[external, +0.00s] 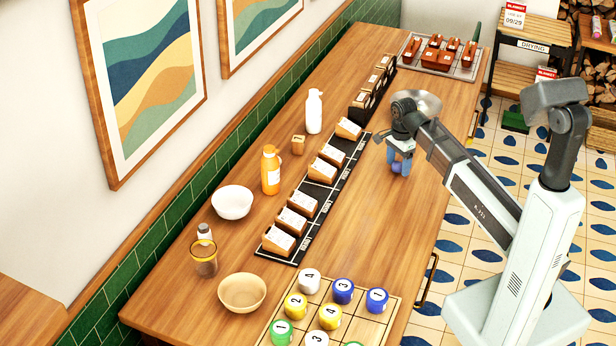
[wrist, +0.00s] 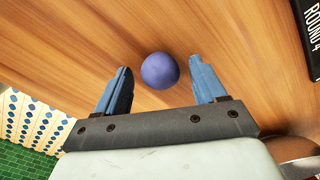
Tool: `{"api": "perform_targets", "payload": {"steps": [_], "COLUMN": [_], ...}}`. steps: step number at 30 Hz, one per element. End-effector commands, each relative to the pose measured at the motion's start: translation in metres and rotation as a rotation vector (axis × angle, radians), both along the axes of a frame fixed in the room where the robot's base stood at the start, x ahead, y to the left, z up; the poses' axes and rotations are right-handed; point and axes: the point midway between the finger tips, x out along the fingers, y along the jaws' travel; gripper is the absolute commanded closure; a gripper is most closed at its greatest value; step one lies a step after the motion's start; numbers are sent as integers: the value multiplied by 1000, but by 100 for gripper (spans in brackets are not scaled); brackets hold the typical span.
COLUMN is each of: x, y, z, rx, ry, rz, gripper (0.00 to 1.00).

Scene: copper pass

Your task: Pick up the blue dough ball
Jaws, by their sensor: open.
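The blue dough ball (wrist: 160,71) lies on the wooden table and shows whole in the wrist view. In the external view the dough ball (external: 397,168) is small and partly hidden by the fingers. My gripper (wrist: 160,82) is open, with one blue finger to each side of the ball in the picture and a gap on both sides. In the external view my gripper (external: 400,160) points down over the right part of the table, close to the ball. I cannot tell how much height is left between fingertips and ball.
A metal bowl (external: 428,102) stands close behind my gripper. A black strip (external: 322,200) with several wooden card holders lies to the left. A wooden board (external: 268,338) with numbered pieces is at the front. Bottles and bowls line the wall side. The table around the ball is clear.

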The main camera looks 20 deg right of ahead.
Motion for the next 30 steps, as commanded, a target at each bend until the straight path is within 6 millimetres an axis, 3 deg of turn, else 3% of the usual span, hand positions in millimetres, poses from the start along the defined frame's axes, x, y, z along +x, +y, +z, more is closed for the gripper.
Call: {"api": "perform_targets", "payload": {"steps": [7,25,30], "x": [0,0,0], "y": [0,0,0], "z": [-2,-2,-2], "rx": [0,0,0], "ry": [-1,0,0], "rz": [0,0,0], "gripper": [30,87,89]}}
